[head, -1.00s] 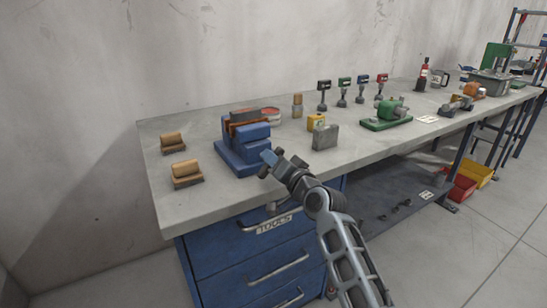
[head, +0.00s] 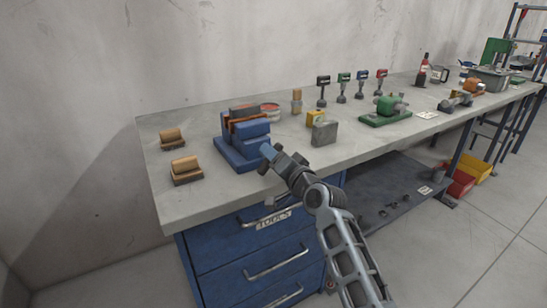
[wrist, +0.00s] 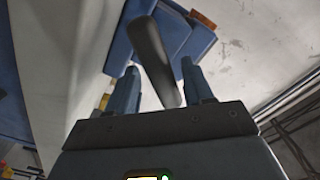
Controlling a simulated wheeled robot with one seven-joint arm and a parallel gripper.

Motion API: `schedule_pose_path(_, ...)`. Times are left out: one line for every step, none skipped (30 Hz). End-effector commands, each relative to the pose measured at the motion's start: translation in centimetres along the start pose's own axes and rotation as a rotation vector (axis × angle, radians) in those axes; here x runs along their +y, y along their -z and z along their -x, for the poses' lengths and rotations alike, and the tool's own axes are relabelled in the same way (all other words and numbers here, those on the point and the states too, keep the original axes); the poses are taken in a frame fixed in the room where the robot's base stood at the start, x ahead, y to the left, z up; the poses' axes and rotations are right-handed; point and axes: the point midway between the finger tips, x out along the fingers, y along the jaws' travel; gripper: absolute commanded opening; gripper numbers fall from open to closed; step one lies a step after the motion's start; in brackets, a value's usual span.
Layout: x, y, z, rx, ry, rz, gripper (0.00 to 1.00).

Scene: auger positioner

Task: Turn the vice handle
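The blue vice (head: 240,152) stands on the left part of the workbench, near its front edge. Its blue body also shows at the top of the wrist view (wrist: 190,42). The vice handle (wrist: 152,58) is a dark grey bar in the wrist view, lying lengthwise between my two fingers. My gripper (wrist: 160,85) is open around the handle, with a gap visible on at least the left side. In the head view my gripper (head: 270,157) is at the front right of the vice, and it hides the handle there.
Two wooden blocks on dark bases (head: 186,170) lie left of the vice. A grey metal block (head: 324,132) and a yellow block (head: 314,117) stand to its right. A green machine (head: 385,112) is farther right. Blue drawers (head: 255,265) are below the bench edge.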

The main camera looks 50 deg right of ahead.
Motion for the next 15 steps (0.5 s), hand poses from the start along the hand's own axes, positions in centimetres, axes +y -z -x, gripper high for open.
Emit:
schedule_pose_path(-0.1,0.0,0.0,0.000,0.001,0.000,0.51)
schedule_pose_path(-0.1,0.0,0.0,0.000,0.001,0.001,0.51)
schedule_pose_path(-0.1,0.0,0.0,-0.001,0.001,0.001,0.51)
schedule_pose_path(-0.1,0.0,0.0,-0.001,0.001,0.001,0.51)
schedule_pose_path(-0.1,0.0,0.0,-0.001,0.001,0.001,0.51)
schedule_pose_path(-0.1,-0.1,0.0,-0.001,0.001,0.001,0.51)
schedule_pose_path(-0.1,-0.1,0.1,-0.001,0.001,0.001,0.51)
schedule_pose_path(-0.1,-0.1,0.3,-0.001,0.001,0.001,0.51)
schedule_pose_path(0.0,-0.1,0.6,-0.001,0.001,0.002,0.51)
schedule_pose_path(0.0,-0.1,0.9,-0.001,0.001,0.002,0.51)
schedule_pose_path(0.0,-0.1,1.3,-0.002,0.000,0.002,0.51)
schedule_pose_path(0.0,-0.1,1.8,-0.001,0.001,0.002,0.51)
schedule_pose_path(0.0,-0.1,2.3,-0.002,0.000,0.002,0.51)
schedule_pose_path(0.0,-0.1,2.8,-0.002,0.000,0.002,0.51)
schedule_pose_path(0.1,-0.1,3.5,-0.002,0.000,0.002,0.51)
